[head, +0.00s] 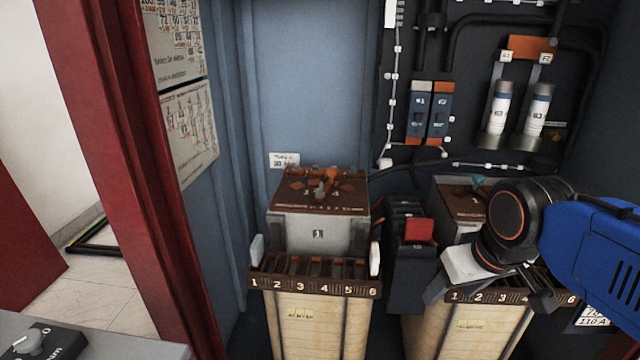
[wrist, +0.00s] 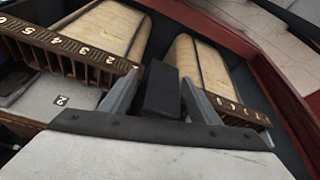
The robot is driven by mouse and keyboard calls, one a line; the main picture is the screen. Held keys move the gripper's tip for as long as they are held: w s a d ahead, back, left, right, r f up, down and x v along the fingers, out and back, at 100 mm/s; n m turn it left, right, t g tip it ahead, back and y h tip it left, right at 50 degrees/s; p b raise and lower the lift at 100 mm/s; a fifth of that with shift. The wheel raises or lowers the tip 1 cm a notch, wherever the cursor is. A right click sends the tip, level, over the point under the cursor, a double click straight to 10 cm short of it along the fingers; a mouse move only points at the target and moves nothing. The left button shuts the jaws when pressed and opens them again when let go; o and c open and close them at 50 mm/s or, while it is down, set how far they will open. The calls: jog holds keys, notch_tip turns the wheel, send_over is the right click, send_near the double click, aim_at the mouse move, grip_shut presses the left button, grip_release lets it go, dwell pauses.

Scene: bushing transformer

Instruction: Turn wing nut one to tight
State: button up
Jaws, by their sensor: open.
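No wing nut can be made out clearly. A small grey fitting (head: 320,188) stands among orange pieces on the brown top (head: 295,190) of the left grey box marked 1 (head: 318,234); I cannot tell whether it is wing nut one. A teal fitting (head: 478,181) shows on the right box's brown top (head: 450,190). My gripper (head: 492,292) is in front of the right box and hides much of it, well to the right of box 1. In the wrist view my gripper (wrist: 160,95) is open, with its two fingers apart and nothing held.
Numbered slotted racks sit at the front of the left (head: 312,286) and right units, above cream ribbed bodies (head: 318,325). A dark box with a red face (head: 418,232) stands between the units. Switches (head: 428,112) and white cylinders (head: 500,110) are on the back panel. A red door frame (head: 125,140) borders the left.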

jog(key=w+a+r+n+g, duration=0.1)
jog(key=w+a+r+n, duration=0.25)
jog(key=w+r, duration=0.4)
jog(key=w+a+r+n+g, duration=0.1)
jog(key=w+a+r+n, duration=0.25)
jog(key=w+r, duration=0.45)
jog(key=n+g, duration=0.2)
jog(key=n, duration=0.4)
send_near(320, 185)
notch_tip(320, 185, down, 9)
jog(key=shift+a+r, duration=0.1)
jog(key=shift+r, duration=0.05)
jog(key=c, duration=1.1)
jog(key=shift+o, duration=0.2)
